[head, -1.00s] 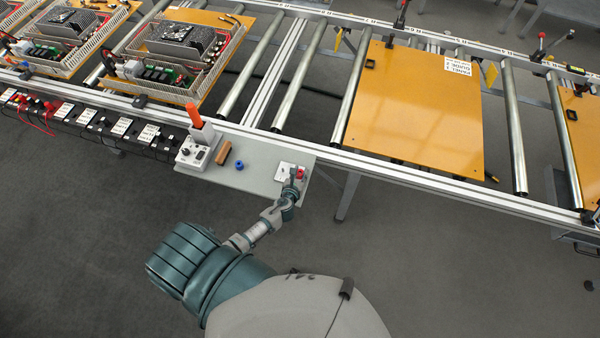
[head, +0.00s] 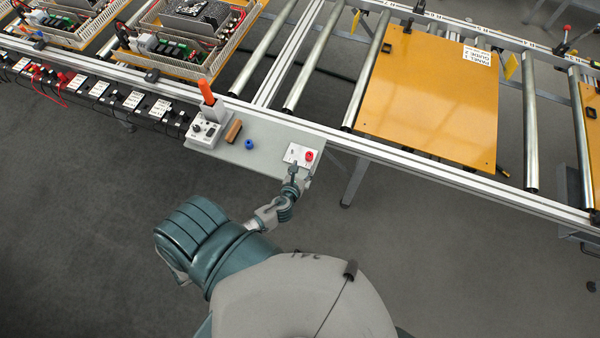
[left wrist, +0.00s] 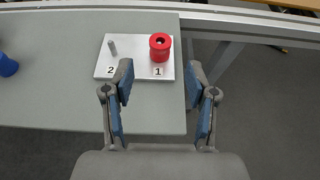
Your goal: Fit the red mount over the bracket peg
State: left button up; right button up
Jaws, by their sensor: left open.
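A white plate (head: 297,152) with a red mount (head: 309,155) on it lies at the right end of a grey shelf. In the left wrist view, the red mount (left wrist: 160,47) stands upright at the spot marked 1 on the plate (left wrist: 137,70). A thin grey peg (left wrist: 112,48) stands bare at the spot marked 2. Whether anything is inside the mount cannot be told. My left gripper (head: 295,172) is at the plate's near edge. In the left wrist view it is open (left wrist: 159,74) and empty, its fingers short of the mount. My right gripper is not in view.
Right of the shelf is open floor.

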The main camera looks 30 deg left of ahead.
pick_arm(q)
jog(key=shift+v, duration=1.65)
